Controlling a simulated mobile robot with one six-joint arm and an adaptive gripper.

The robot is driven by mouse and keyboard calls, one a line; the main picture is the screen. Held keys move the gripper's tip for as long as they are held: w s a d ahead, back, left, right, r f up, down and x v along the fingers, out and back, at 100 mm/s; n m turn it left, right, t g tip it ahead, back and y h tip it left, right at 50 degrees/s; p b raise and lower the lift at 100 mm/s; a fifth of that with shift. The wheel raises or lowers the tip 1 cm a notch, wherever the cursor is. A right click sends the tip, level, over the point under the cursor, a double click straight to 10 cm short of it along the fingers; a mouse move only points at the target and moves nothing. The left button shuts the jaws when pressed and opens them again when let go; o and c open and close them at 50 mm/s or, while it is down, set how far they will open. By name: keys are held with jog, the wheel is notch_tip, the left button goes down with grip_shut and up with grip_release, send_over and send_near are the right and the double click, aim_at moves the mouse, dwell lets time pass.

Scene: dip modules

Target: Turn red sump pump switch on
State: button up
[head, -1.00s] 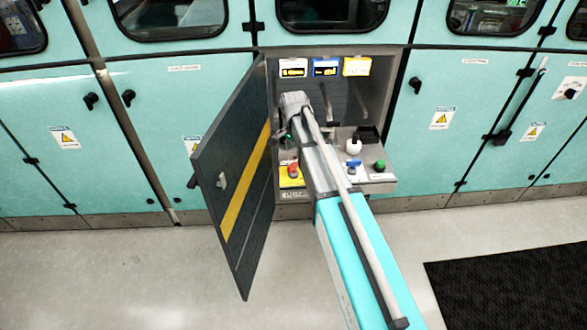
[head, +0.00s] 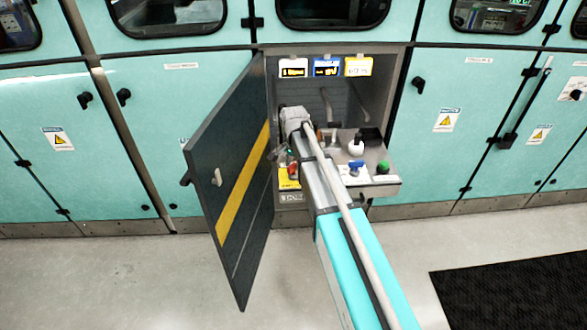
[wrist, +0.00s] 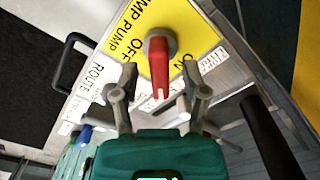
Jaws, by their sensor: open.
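The red sump pump switch (wrist: 158,65) is a red lever on a grey round base, mounted on a yellow plate (wrist: 128,30) marked "MP PUMP", "OFF" and "ON". Its lever points down in the wrist view, toward my gripper. My gripper (wrist: 159,78) is open, with one grey finger on each side of the lever. A gap shows on both sides, so no grip is visible. In the head view the red switch (head: 292,170) sits at the left of the open cabinet's shelf, with my arm close beside it and partly covering the shelf.
The dark cabinet door (head: 228,185) with a yellow stripe stands open at the left. A blue switch (head: 353,167), a green button (head: 383,167) and a white knob (head: 356,147) sit to the right on the shelf. A black handle (wrist: 66,62) shows in the wrist view.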

jog(key=shift+f, duration=0.1)
dwell(0.3)
grip_shut()
jog(key=shift+n, duration=0.5)
jog(key=n, duration=0.8)
dwell(0.3)
dwell(0.4)
